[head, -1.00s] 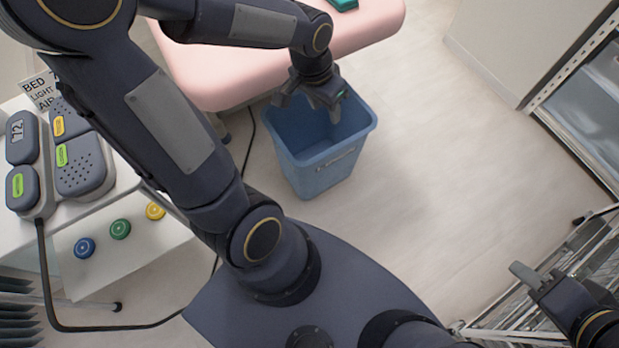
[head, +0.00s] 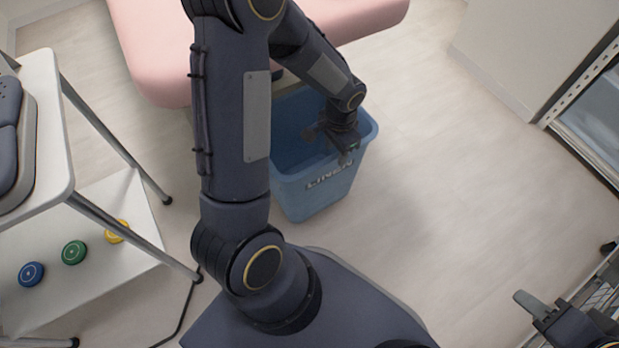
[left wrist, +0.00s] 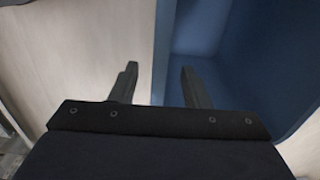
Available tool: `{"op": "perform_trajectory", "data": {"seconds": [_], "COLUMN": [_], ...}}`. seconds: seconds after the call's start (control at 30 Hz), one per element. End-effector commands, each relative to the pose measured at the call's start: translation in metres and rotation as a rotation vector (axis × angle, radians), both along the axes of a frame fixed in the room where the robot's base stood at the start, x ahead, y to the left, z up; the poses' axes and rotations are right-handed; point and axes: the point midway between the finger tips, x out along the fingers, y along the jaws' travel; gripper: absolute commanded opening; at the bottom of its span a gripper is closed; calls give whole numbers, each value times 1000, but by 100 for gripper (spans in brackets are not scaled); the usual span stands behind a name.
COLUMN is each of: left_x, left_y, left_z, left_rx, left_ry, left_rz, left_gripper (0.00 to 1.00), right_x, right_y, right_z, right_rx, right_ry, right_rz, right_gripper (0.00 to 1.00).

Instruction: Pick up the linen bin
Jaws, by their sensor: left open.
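The blue linen bin (head: 318,195) stands upright on the floor in the middle of the head view, with lettering on its front. My left arm hides part of its left side. My left gripper (head: 329,147) is open at the bin's front rim, pointing down. In the left wrist view, the bin (left wrist: 245,90) fills the right side. The fingers of my left gripper (left wrist: 158,70) sit apart, one on either side of the bin's wall. My right gripper (head: 535,305) is at the lower right, cut off by the frame edge, away from the bin.
A pink padded couch (head: 148,62) stands behind the bin. A white cart (head: 45,75) with a lower shelf holding coloured round buttons is at the left. A metal rack (head: 590,290) is at the right edge. The floor right of the bin is clear.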

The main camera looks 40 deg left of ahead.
Motion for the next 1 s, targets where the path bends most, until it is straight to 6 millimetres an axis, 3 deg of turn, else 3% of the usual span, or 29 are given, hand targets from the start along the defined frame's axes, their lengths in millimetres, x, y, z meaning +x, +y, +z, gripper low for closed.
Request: {"op": "perform_trajectory", "data": {"seconds": [0.03, 0.1, 0.33, 0.67, 1.0], "left_x": [-1, 0, 0, 0, 0], "left_y": [0, 1, 0, 0, 0], "left_z": [-13, -19, -18, -18, -18], "left_rx": [1, 0, 0, 0, 0], "left_ry": [3, 1, 0, 0, 0], "left_rz": [0, 0, 0, 1, 1], "left_gripper": [42, 42, 42, 1, 0], "right_x": [0, 0, 0, 0, 0], "right_y": [0, 0, 0, 0, 0], "right_z": [-9, -12, -10, -10, -10], "right_rx": [0, 0, 0, 0, 0], "right_ry": [0, 0, 0, 0, 0], "right_rz": [0, 0, 0, 0, 0], "right_gripper": [36, 36, 36, 36, 36]}}
